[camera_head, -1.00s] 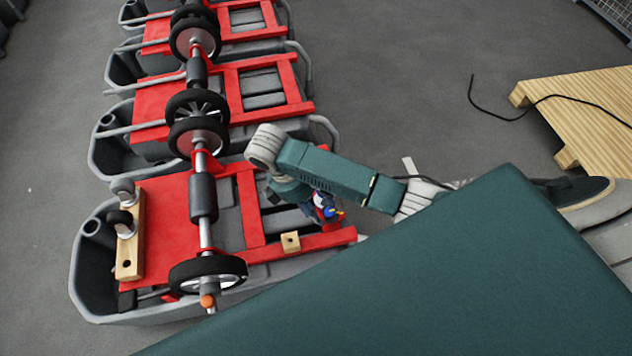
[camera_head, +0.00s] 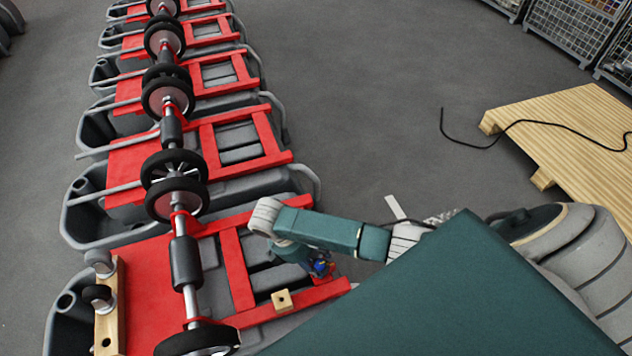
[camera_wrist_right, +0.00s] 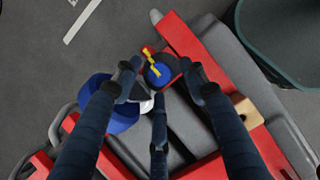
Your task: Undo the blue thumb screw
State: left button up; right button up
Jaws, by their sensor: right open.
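The blue thumb screw (camera_wrist_right: 160,74) shows in the right wrist view as a round blue knob with a yellow bar (camera_wrist_right: 151,60) across its edge. It sits at a red part near the end of the red frame. My right gripper (camera_wrist_right: 162,78) is open, with its dark fingers spread around the knob. I cannot tell whether any finger touches it. In the head view my right gripper (camera_head: 318,267) is small over the red frame's right end, and the screw is hardly distinguishable there. My left gripper is not in view.
A larger blue and white round part (camera_wrist_right: 118,116) lies beside the fingers. A wooden block (camera_head: 282,300) sits on the red frame (camera_head: 235,270) nearby. Several grey tanks (camera_head: 75,215) stand in a row. A wooden pallet (camera_head: 570,130) lies at right, with open floor between.

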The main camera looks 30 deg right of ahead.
jog(key=shift+f, duration=0.2)
jog(key=shift+c, duration=0.3)
grip_shut()
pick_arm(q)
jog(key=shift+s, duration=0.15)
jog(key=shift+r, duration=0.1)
